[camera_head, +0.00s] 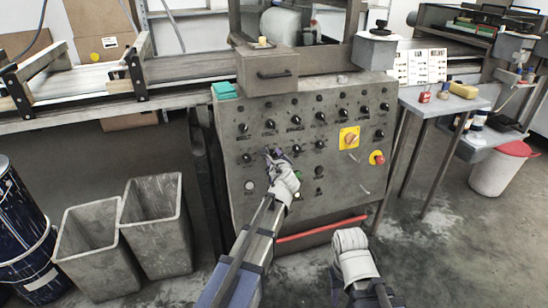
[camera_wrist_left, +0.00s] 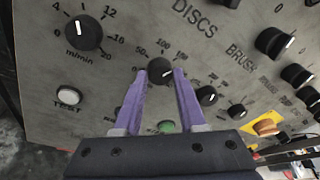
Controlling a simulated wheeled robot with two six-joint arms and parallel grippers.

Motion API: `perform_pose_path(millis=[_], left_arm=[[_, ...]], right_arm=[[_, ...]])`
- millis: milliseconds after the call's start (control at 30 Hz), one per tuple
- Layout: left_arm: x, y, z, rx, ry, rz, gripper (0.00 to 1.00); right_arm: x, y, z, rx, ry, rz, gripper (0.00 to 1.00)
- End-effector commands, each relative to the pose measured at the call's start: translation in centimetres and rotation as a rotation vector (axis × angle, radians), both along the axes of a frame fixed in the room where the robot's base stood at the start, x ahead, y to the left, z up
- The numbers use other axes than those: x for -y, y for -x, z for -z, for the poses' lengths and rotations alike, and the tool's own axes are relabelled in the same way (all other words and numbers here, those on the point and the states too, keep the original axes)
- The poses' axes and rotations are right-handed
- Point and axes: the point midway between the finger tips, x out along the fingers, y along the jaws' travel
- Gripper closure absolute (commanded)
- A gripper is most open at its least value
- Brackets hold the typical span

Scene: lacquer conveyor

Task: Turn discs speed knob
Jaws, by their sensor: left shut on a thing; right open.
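The grey control panel (camera_head: 310,125) stands in the middle of the head view, with rows of black knobs. My left gripper (camera_head: 275,153) is at the panel's lower left part. In the left wrist view, its two purple fingers (camera_wrist_left: 162,72) are shut on a black knob (camera_wrist_left: 160,69) with a white pointer line. A scale with 50, 100 and 150 curves around this knob, and the word DISCS is printed above it. The pointer leans up and to the right. My right gripper (camera_head: 349,240) is open, low in front of the panel and apart from it.
A larger knob marked m/min (camera_wrist_left: 83,32) and a white TEST button (camera_wrist_left: 70,96) are left of the gripped knob. A green button (camera_wrist_left: 167,127) lies below it. A red emergency button (camera_head: 377,158) is at the panel's right. Grey bins (camera_head: 155,225) stand at left.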

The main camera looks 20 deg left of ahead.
Motion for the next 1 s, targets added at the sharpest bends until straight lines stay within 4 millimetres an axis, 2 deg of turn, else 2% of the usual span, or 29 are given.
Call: perform_pose_path(millis=[133,167,400,767,1000], left_arm=[[0.0,0.0,0.0,0.0,0.001,0.0,1.0],[0.0,0.0,0.0,0.0,0.001,0.0,0.57],[0.0,0.0,0.0,0.0,0.001,0.0,0.3],[0.2,0.4,-0.2,0.001,0.002,-0.001,0.3],[1.3,3.0,-1.1,0.0,0.0,0.001,0.3]], right_arm=[[0.0,0.0,0.0,0.0,0.0,0.0,0.5],[0.0,0.0,0.0,0.0,0.0,0.0,0.5],[0.0,0.0,0.0,0.0,0.0,0.0,0.5],[0.0,0.0,-0.2,0.0,0.0,0.0,0.5],[0.0,0.0,-1.1,0.0,0.001,0.002,0.5]])
